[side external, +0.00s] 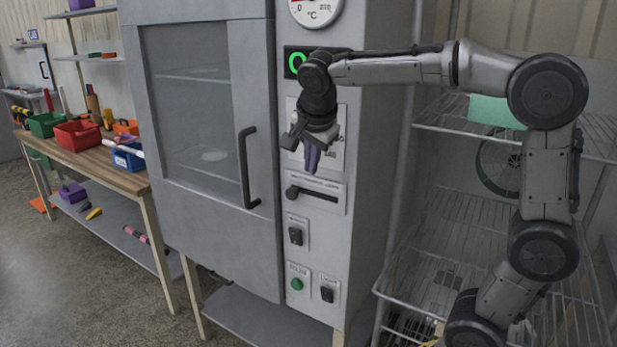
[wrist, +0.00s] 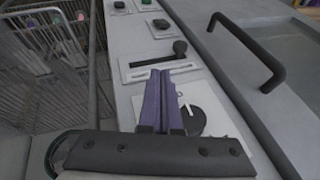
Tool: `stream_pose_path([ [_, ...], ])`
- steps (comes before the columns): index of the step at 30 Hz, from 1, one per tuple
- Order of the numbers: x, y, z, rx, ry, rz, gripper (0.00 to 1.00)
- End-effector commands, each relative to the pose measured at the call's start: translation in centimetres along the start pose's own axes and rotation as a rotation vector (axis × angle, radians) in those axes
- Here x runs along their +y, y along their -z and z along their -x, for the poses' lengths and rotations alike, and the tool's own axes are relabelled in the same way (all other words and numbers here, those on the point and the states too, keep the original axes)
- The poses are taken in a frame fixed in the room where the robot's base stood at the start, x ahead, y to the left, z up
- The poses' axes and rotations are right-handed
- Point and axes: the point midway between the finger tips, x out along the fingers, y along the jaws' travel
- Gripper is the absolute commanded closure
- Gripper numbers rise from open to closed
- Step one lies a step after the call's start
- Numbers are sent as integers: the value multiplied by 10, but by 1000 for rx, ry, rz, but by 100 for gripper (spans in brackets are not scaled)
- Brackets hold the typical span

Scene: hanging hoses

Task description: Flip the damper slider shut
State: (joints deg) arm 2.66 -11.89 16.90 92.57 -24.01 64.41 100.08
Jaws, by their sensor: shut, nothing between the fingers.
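The damper slider (side external: 314,196) is a dark horizontal bar in a pale plate on the oven's grey control panel. Its round black knob (side external: 291,192) is at the left end in the side view. In the wrist view the knob (wrist: 180,47) is at the right end of the slot. My gripper (side external: 314,166) is in front of the panel, just above the slider plate, with its purple fingers pointing down. In the wrist view the fingers (wrist: 162,76) are together and empty, close to the slider plate and left of the knob. Whether they touch the panel I cannot tell.
A black dial (wrist: 191,120) is beside the fingers. Switches (side external: 296,236) and a green button (side external: 297,284) are lower on the panel. The oven door handle (side external: 248,168) sticks out to the left. A wire rack (side external: 450,240) stands to the right.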

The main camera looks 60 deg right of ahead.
Motion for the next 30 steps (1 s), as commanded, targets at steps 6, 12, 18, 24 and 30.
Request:
stream_pose_path([
  [6,0,0,21,0,1,0,100],
  [12,0,0,24,0,-1,0,100],
  [18,0,0,24,0,-1,-1,100],
  [24,0,2,28,0,10,-4,100],
  [30,34,7,59,-30,72,-18,100],
])
